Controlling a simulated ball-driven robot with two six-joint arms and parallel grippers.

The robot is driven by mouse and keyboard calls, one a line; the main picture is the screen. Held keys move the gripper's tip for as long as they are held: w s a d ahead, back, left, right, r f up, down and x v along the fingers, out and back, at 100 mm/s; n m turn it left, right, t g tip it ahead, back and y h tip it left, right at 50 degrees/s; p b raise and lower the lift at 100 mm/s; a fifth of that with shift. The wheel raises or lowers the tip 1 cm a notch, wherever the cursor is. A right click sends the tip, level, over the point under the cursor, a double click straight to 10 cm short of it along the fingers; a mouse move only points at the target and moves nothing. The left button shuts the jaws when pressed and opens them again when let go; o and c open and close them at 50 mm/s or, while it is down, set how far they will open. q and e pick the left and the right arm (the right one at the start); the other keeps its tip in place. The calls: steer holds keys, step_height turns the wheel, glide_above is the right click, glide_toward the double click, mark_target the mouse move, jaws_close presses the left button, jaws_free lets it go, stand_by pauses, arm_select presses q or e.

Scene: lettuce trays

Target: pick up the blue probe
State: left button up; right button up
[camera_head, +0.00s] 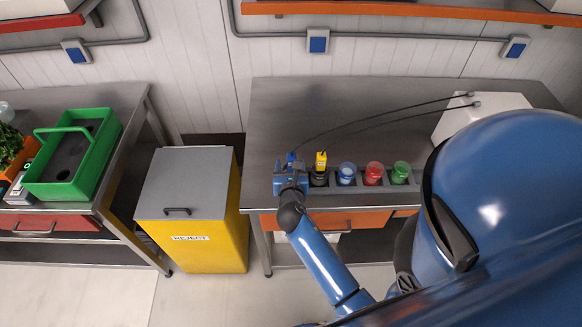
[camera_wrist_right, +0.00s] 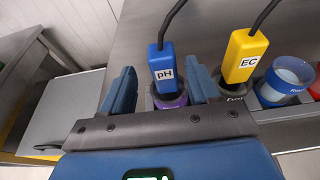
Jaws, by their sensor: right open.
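The blue probe (camera_wrist_right: 162,68), labelled pH, stands upright in a purple-rimmed holder (camera_wrist_right: 172,100) in the right wrist view. A black cable leaves its top. My right gripper (camera_wrist_right: 160,88) is open, with one finger on each side of the blue probe; I cannot tell whether either finger touches it. In the head view the right gripper (camera_head: 289,176) is at the left end of the row of cups, and only the top of the blue probe (camera_head: 291,157) shows there. My left gripper is not in view.
A yellow probe (camera_wrist_right: 243,56) labelled EC stands close on the right. Blue, red (camera_head: 374,173) and green (camera_head: 400,172) cups follow in the rack. Left are a yellow reject bin (camera_head: 216,245) and a green carrier (camera_head: 107,150). Cables run to a white box (camera_head: 470,112).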

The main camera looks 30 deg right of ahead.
steer(key=shift+w+d+f, duration=0.15)
steer(key=shift+d, duration=0.15)
steer(key=shift+f+p+x, duration=0.15)
steer(key=shift+p+x, duration=0.05)
steer(key=shift+x, duration=0.95)
steer(key=shift+f+p+x, duration=0.15)
steer(key=shift+p+x, duration=0.05)
steer(key=shift+x, duration=0.95)
steer(key=c, duration=1.1)
steer(key=shift+o, duration=0.2)
steer(key=shift+r, duration=0.2)
